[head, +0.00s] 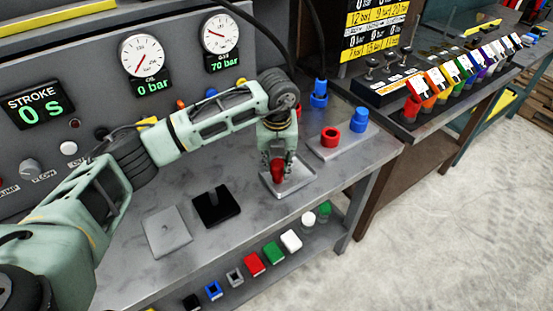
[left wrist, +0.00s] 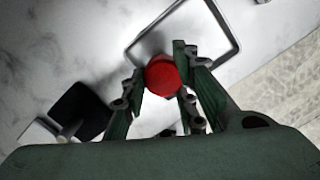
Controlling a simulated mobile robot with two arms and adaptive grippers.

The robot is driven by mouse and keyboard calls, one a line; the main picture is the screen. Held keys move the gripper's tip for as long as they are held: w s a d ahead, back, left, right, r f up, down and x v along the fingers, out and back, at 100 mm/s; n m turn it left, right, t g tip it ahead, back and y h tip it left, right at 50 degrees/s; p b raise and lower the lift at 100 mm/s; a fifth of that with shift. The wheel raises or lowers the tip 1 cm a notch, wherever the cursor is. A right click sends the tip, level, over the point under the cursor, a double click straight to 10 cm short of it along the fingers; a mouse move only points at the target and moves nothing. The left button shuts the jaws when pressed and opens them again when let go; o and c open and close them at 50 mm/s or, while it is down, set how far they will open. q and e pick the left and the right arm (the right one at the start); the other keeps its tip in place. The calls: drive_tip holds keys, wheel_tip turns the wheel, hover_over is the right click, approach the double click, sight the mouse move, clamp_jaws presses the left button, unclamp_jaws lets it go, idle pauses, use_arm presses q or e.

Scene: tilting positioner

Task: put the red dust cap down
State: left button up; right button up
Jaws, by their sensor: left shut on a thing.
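The red dust cap (head: 277,172) is between the fingers of my left gripper (head: 277,160), which is shut on it. In the left wrist view the cap's round red face (left wrist: 163,77) shows between the two green fingers (left wrist: 160,90). In the head view the cap is over or at a grey rimmed tray (head: 298,184) on the bench; I cannot tell whether it touches the tray. In the left wrist view the tray's rim (left wrist: 222,22) runs beyond the cap. My right gripper is not in view.
A plate (head: 345,146) with a red ring (head: 330,138) and a blue fitting (head: 359,120) lies to the right. A black plate with a peg (head: 215,206) and a bare grey plate (head: 167,232) lie to the left. Coloured blocks stand on the lower shelf (head: 223,283).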

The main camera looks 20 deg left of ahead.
use_arm(q)
drive_tip(key=shift+f, duration=0.1)
drive_tip(key=o, duration=0.7)
drive_tip(key=shift+f, duration=0.1)
drive_tip(key=o, duration=0.5)
drive_tip(key=shift+c, duration=0.2)
drive_tip(key=shift+r, duration=0.6)
wheel_tip(320, 180, up, 11)
drive_tip(key=s+b, duration=0.1)
drive_tip(key=b, duration=0.2)
drive_tip(key=shift+s+d, duration=0.15)
drive_tip(key=shift+d, duration=0.15)
